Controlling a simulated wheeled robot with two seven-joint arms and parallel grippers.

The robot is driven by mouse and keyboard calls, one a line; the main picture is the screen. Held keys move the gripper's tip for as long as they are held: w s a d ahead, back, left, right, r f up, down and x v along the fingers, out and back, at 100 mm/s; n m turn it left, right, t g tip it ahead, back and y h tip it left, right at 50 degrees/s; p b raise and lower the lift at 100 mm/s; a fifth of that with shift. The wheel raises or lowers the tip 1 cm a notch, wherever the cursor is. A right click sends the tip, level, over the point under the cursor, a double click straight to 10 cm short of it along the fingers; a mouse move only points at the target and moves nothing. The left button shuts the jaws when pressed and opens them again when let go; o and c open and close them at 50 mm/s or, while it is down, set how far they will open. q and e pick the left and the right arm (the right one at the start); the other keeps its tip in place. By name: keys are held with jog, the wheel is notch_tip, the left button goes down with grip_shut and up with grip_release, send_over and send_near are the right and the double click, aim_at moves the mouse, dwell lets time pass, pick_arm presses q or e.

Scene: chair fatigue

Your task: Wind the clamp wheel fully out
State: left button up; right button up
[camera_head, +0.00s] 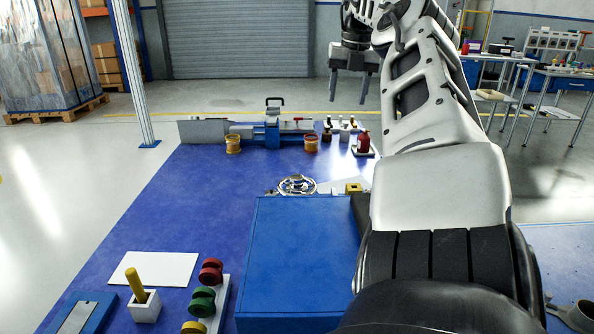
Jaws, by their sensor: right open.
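A silver hand wheel (297,184), which looks like the clamp wheel, lies at the far edge of a blue box-like block (300,250) in the middle of the picture. Its lower part is partly hidden by the block. My right gripper (348,97) is raised, up and to the right of the wheel in the picture, with its fingers pointing down. It is open and empty, clear of the wheel. My right arm fills the right side and hides what is behind it. My left gripper is not in view.
A yellow block (353,188) is right of the wheel. Coloured spools (203,301) and a yellow peg (135,284) are front left. The blue surface (190,205) left of the wheel is clear.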

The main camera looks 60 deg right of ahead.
aim_at(297, 177)
jog(key=w+a+f+m+g+b, duration=0.1)
jog(key=w+a+f, duration=0.2)
jog(key=w, duration=0.2)
jog(key=w+a+f+m, duration=0.1)
jog(key=w+a+f, duration=0.1)
jog(key=w+a, duration=0.25)
pick_arm(q)
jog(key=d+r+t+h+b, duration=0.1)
jog(key=b, duration=0.2)
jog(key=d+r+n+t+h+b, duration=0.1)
jog(key=b, duration=0.2)
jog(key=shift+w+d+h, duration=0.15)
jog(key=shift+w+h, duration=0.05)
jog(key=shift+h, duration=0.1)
pick_arm(e)
jog(key=shift+m+y, duration=0.3)
jog(key=f, duration=1.6)
jog(key=shift+w+d, duration=0.25)
jog(key=shift+d, duration=0.1)
jog(key=c, duration=1)
